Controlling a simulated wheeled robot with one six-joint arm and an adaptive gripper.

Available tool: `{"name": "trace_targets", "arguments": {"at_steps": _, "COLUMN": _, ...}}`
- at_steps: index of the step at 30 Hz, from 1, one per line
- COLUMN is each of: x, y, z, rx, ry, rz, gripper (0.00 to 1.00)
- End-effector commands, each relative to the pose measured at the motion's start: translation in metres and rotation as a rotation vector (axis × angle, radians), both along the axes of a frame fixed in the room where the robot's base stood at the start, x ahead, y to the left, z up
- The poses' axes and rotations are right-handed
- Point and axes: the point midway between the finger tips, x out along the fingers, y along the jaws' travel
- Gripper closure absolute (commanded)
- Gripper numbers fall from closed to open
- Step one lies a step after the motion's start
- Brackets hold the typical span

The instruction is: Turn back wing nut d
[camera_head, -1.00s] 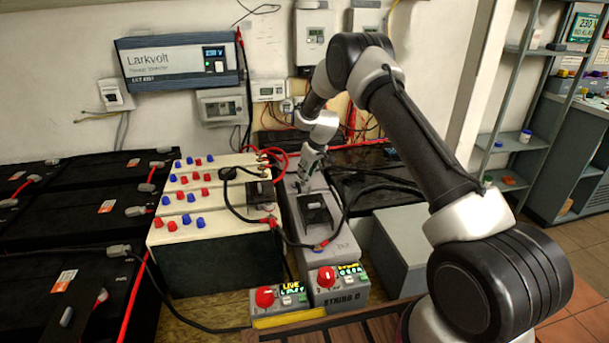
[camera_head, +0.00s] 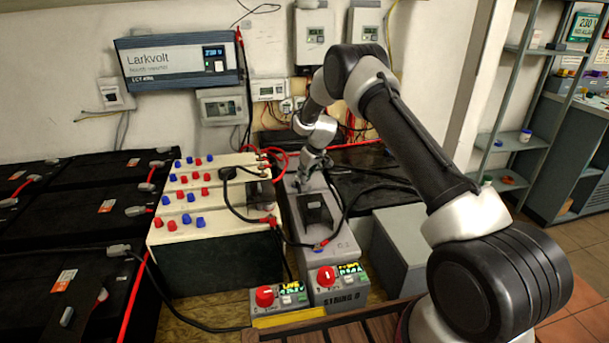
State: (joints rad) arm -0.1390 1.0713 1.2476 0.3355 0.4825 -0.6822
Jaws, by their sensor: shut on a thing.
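My gripper (camera_head: 305,184) points down over the far part of the grey battery block (camera_head: 340,252), behind its black raised handle part (camera_head: 317,207). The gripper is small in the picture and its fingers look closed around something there. Wing nut d itself is hidden by the fingers or too small to make out, so I cannot tell its angle. A box with a red knob (camera_head: 326,276), a lit display and a label starting "STRING" stands at the near end of the block.
A white-topped battery (camera_head: 215,228) with red and blue caps stands close on the left. Black cables (camera_head: 365,189) loop across the block and to its right. A grey box (camera_head: 402,245) stands at the right. A wall inverter (camera_head: 180,61) hangs behind.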

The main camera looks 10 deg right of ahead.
Motion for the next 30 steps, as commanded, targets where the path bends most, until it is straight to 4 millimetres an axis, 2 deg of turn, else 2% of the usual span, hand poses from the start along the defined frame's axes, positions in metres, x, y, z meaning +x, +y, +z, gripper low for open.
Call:
{"name": "trace_targets", "arguments": {"at_steps": 8, "x": 0.0016, "y": -0.0023, "z": 0.0003, "rx": 0.001, "ry": -0.001, "rz": 0.145, "gripper": 1.00}}
{"name": "trace_targets", "arguments": {"at_steps": 30, "x": 0.0055, "y": -0.0043, "z": -0.0007, "rx": 0.001, "ry": -0.001, "rz": 0.809, "gripper": 1.00}}
